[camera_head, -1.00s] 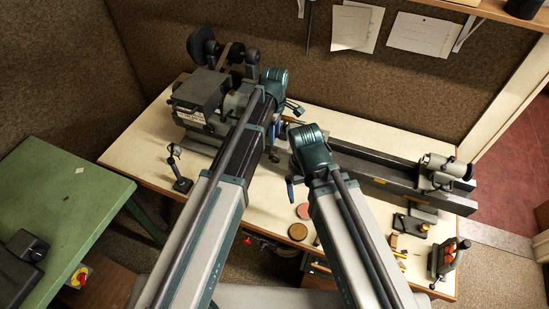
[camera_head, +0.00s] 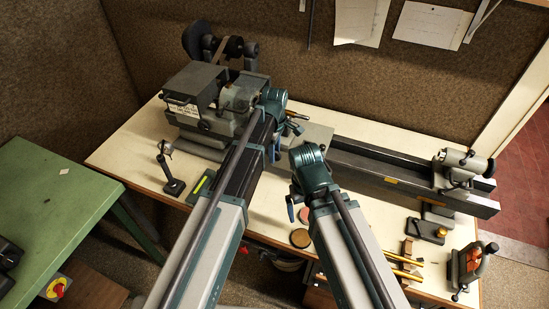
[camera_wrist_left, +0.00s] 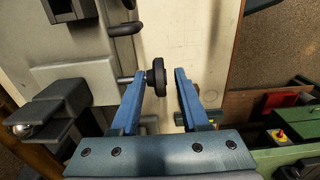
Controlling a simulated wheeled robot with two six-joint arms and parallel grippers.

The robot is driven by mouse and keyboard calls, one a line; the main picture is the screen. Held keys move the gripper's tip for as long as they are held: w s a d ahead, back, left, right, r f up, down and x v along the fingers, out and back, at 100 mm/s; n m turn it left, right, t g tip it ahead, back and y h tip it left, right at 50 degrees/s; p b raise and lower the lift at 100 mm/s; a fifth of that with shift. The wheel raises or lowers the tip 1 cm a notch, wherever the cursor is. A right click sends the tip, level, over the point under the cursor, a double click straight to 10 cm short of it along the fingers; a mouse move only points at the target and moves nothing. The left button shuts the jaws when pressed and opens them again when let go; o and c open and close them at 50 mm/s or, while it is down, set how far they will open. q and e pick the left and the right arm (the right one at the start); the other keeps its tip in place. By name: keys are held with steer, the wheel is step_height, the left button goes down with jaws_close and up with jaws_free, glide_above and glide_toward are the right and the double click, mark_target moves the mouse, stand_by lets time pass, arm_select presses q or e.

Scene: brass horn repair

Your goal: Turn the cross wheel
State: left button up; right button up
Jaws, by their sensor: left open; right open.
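The cross wheel (camera_wrist_left: 157,79) is a small dark round handwheel, seen almost edge-on in the left wrist view, with its shaft entering from the left. My left gripper (camera_wrist_left: 162,72) is open, its two blue fingers on either side of the wheel. The wheel sits nearer the left finger; whether they touch is unclear. In the head view my left gripper (camera_head: 272,152) is mostly hidden by its own arm at the lathe's front, and I cannot make out the wheel there. My right gripper (camera_head: 291,207) is open and empty, pointing down above the bench front.
The lathe headstock (camera_head: 200,100) stands left, and its bed (camera_head: 390,176) runs right to the tailstock (camera_head: 458,172). A lamp-like stand (camera_head: 170,175), round discs (camera_head: 300,238) and a small clamp tool (camera_head: 468,265) sit on the cream bench (camera_head: 130,158). A green table (camera_head: 50,200) stands left.

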arm_select(q)
jaws_close()
steer(key=shift+s+f, duration=0.1)
steer(key=shift+a+f+g+h+b, duration=0.15)
steer(key=shift+g+h+b, duration=0.1)
steer(key=shift+h, duration=0.35)
steer(key=shift+a+f+g+h+b, duration=0.1)
steer(key=shift+a+g+h+b, duration=0.1)
steer(key=shift+h, duration=0.4)
steer(key=shift+g+h+b, duration=0.25)
steer(key=shift+h+b, duration=0.4)
steer(key=shift+h, duration=0.25)
steer(key=shift+r+h+b, duration=0.1)
steer(key=shift+h+b, duration=0.25)
steer(key=shift+h, duration=0.15)
